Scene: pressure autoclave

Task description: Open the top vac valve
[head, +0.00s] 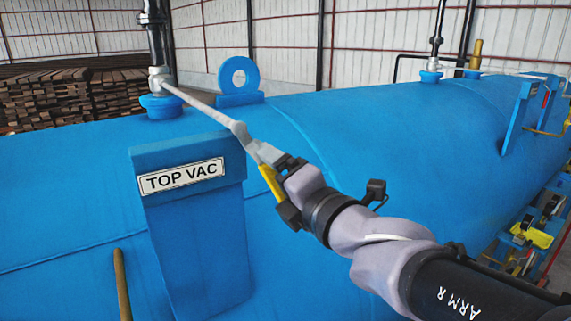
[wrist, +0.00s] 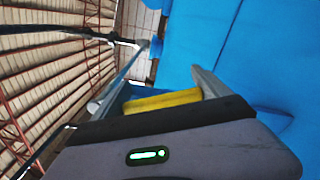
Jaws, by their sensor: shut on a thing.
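The TOP VAC sign (head: 181,177) is on a blue bracket on top of the blue vessel. Behind it, the top vac valve (head: 158,80) sits on a blue flange under a dark vertical pipe. A long grey lever (head: 205,108) runs from the valve down and right to my gripper (head: 262,152). My gripper is shut on the lever's outer end. In the wrist view the lever (wrist: 128,68) runs up from beside the left finger. A yellow piece (wrist: 163,102) shows between the fingers; I cannot tell whether it belongs to the lever. The exact contact is partly hidden.
The blue vessel (head: 370,135) fills the space below my arm. A lifting eye (head: 239,78) stands right of the valve. Another pipe and valve (head: 431,70) stand further right. A brown rod (head: 122,285) rises at the lower left. Stacked timber (head: 75,97) lies behind.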

